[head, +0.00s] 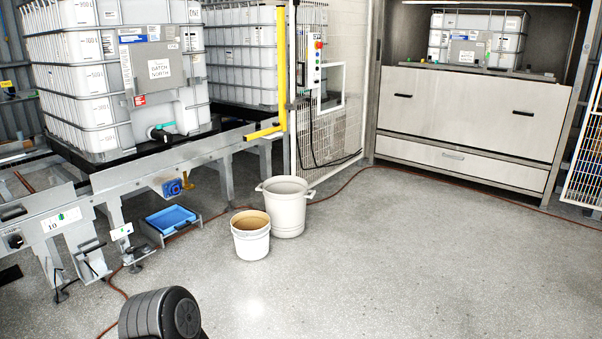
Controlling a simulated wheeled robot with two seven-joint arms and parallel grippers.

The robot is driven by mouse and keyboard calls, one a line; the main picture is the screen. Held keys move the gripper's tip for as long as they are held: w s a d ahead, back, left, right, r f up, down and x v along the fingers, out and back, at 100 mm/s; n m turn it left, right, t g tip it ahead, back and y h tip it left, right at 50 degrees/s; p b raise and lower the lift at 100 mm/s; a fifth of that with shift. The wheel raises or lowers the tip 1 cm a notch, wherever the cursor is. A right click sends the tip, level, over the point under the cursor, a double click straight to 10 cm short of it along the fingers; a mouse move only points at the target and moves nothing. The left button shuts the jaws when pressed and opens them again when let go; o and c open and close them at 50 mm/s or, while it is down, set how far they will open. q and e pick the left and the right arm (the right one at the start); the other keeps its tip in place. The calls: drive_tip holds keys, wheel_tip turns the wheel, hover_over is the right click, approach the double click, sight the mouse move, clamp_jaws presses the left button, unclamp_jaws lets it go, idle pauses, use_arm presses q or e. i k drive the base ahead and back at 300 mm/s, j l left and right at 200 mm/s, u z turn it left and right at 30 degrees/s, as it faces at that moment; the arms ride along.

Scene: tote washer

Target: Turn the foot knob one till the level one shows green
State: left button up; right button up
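A conveyor frame (150,168) stands at the left on metal legs with adjustable feet. A foot with a dark knob-like part (135,267) is under the leg beside the blue tray. Another foot (60,294) stands further left and nearer. A small white plate with a green mark (122,231) sits above the first foot. A white plate marked 10 with a green spot (62,219) is on the frame's near end. I cannot tell which is foot knob one or level one, or read a level's bubble. Neither gripper shows in this view.
A blue tray (171,219) lies on the floor by the legs. Two white buckets (250,243) (287,213) stand right of it. A thin reddish cable (228,209) runs along the floor. White caged tanks (122,75) rest on the conveyor. The floor at centre and right is clear.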

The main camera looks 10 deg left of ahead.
sight(130, 250)
drive_tip(key=i+j+u, duration=0.3)
drive_tip(key=i+u, duration=0.15)
drive_tip(key=i, duration=0.2)
drive_tip(key=i+u, duration=0.45)
drive_tip(key=i, duration=0.2)
drive_tip(key=i+l+u, duration=0.2)
drive_tip(key=i+u, duration=0.2)
drive_tip(key=i, duration=0.3)
drive_tip(key=i+u, duration=0.1)
drive_tip(key=i, duration=1.2)
drive_tip(key=i+u, duration=0.1)
drive_tip(key=i, duration=1.25)
drive_tip(key=i+l, duration=0.2)
drive_tip(key=i, duration=1.1)
drive_tip(key=j+u, duration=0.05)
